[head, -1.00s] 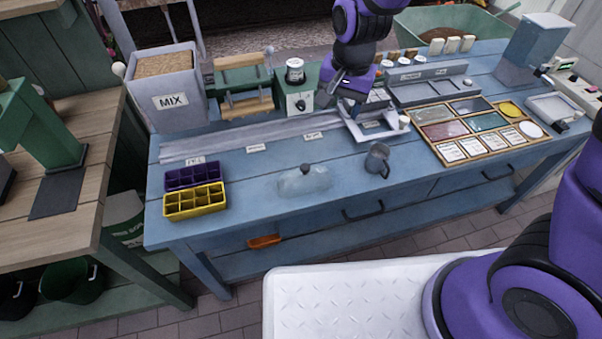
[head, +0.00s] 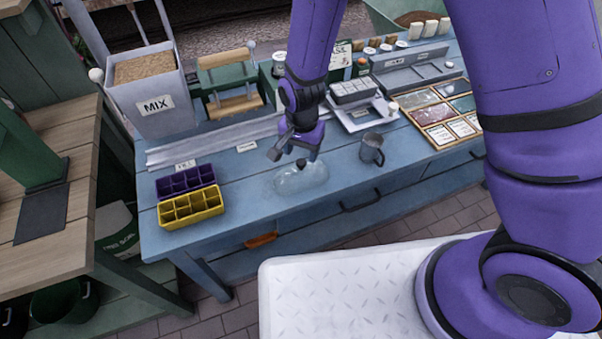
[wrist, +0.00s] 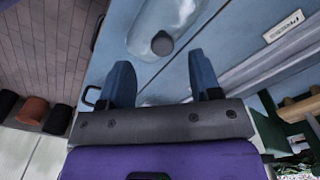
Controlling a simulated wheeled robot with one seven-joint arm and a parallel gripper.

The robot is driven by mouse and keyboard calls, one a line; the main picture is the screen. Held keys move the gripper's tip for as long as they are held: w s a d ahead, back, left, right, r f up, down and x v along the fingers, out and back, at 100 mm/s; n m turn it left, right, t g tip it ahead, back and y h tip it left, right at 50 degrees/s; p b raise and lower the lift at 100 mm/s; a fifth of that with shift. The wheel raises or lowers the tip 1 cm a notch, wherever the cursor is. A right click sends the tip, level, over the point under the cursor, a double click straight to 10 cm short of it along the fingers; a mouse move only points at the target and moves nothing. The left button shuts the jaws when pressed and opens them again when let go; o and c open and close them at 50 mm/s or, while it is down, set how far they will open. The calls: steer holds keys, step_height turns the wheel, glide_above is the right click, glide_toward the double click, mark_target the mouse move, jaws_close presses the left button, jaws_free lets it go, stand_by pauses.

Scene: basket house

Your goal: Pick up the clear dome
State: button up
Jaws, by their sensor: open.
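The clear dome (head: 302,181) is a see-through, elongated cover with a dark round knob on top, lying on the blue workbench (head: 240,225). In the wrist view the dome (wrist: 150,22) is at the top, with its knob (wrist: 162,43) just beyond the fingertips. My gripper (head: 294,157) is above the dome, close to the knob. In the wrist view my gripper (wrist: 160,75) shows two blue fingers spread apart with nothing between them. The gripper partly hides the dome's upper side in the head view.
A grey metal mug (head: 372,150) stands right of the dome. Yellow (head: 192,206) and purple (head: 186,181) divided trays sit to the left. A grey rail (head: 215,142) and a white scale-like device (head: 362,113) lie behind. Bench top in front of the dome is clear.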

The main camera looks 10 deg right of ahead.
mark_target(301, 161)
steer(key=shift+w+f, duration=0.2)
steer(key=shift+f, duration=2.5)
steer(key=shift+c, duration=0.2)
jaws_close()
